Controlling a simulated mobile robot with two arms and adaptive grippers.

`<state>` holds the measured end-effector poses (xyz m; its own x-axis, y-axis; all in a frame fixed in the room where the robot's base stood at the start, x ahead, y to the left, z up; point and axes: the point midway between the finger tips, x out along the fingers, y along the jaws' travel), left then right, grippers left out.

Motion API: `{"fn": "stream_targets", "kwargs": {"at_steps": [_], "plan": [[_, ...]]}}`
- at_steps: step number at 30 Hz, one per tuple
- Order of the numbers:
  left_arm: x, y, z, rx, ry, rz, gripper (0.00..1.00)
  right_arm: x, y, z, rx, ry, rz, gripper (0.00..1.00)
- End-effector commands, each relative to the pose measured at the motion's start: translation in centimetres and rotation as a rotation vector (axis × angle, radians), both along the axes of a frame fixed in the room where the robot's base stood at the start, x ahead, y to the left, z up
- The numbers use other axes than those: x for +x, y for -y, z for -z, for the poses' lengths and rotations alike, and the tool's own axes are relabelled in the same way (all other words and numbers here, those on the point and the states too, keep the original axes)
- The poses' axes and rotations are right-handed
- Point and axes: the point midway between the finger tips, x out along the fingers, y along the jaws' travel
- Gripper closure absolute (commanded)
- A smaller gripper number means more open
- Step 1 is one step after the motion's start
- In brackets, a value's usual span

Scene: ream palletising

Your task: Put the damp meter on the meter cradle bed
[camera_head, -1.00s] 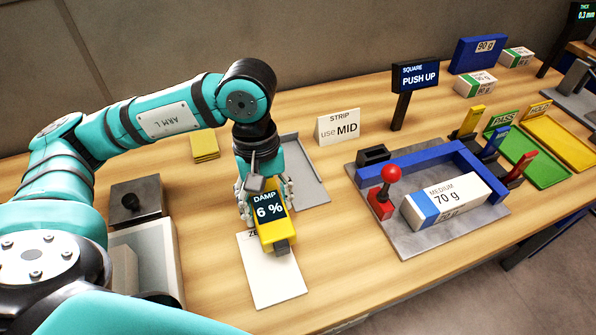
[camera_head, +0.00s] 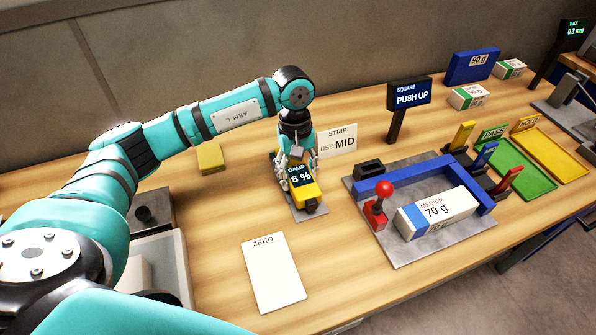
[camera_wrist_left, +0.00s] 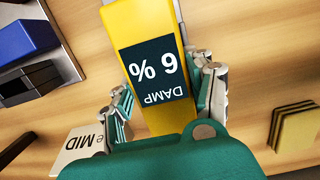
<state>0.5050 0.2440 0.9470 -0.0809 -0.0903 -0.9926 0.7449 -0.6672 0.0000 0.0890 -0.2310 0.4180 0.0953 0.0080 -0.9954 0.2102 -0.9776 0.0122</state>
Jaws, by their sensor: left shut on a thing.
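The damp meter (camera_head: 303,191) is a yellow block with a dark screen reading "DAMP 6 %". My left gripper (camera_head: 293,164) is shut on it, with the fingers on both sides of its body. The meter and fingers also show in the left wrist view (camera_wrist_left: 155,70). The grey meter cradle bed (camera_head: 312,214) lies under the meter, with only its near end and edges showing. The meter is over the bed; I cannot tell whether it touches it. My right gripper is not in view.
A white ZERO card (camera_head: 272,275) lies on the bare table in front. The STRIP "use MID" card (camera_head: 338,142) stands close to the right of my gripper. A yellow pad stack (camera_head: 210,158) is to the left. The squaring plate (camera_head: 408,252) with its red-knobbed lever is to the right.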

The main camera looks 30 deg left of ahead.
Motion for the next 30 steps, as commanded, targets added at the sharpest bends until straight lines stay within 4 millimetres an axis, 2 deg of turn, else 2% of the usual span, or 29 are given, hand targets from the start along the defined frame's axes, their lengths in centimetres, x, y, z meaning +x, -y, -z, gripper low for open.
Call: {"fn": "stream_targets", "kwargs": {"at_steps": [2,13,14,18,19,30], "plan": [[-0.1,0.0,0.7,-0.001,-0.002,-0.001,0.92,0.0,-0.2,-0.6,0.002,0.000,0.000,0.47],[0.0,0.0,1.4,-0.001,0.001,0.000,0.92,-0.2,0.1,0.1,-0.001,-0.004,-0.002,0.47],[0.0,0.0,1.4,-0.001,0.001,0.000,0.45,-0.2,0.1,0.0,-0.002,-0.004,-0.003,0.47],[0.0,0.0,1.3,-0.001,0.001,0.000,0.27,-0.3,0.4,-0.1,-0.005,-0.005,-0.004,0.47],[0.0,0.0,1.3,-0.001,0.001,0.000,0.23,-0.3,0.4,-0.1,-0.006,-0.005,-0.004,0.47],[0.0,0.0,0.7,-0.001,0.001,0.000,0.23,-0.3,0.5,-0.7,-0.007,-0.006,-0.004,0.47]]}}
